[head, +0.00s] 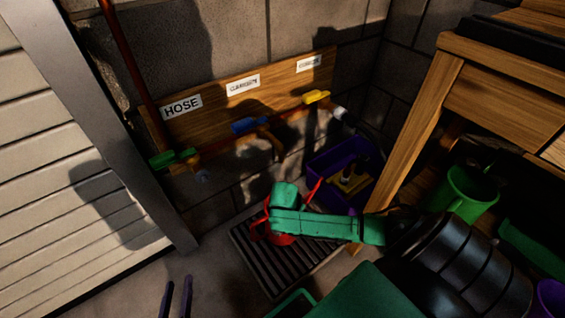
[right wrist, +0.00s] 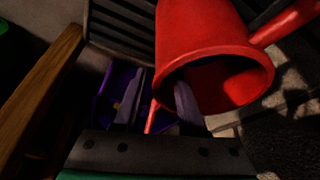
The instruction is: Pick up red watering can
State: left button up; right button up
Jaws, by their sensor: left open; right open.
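The red watering can (head: 284,239) stands on a dark slatted grate, partly hidden by my green right wrist in the head view. In the right wrist view its body (right wrist: 195,40) is close, with its round opening facing the camera. A thick red part reaches off to the upper right. My right gripper (right wrist: 158,95) is open, and a thin red strip of the can shows between its fingers; I cannot tell whether they touch it. The head view hides the right fingers. My left gripper (head: 176,287) is open and empty at the bottom left, away from the can.
The slatted grate (head: 262,268) lies by the wall. A purple crate (head: 322,165) with yellow things stands behind the can. A wooden bench (head: 418,125) and a green bucket (head: 466,194) are at right. Pipes with coloured valves and a labelled board (head: 220,105) line the wall.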

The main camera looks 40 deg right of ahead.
grip_shut()
dwell(1.2)
jog(key=shift+w+r, duration=0.1)
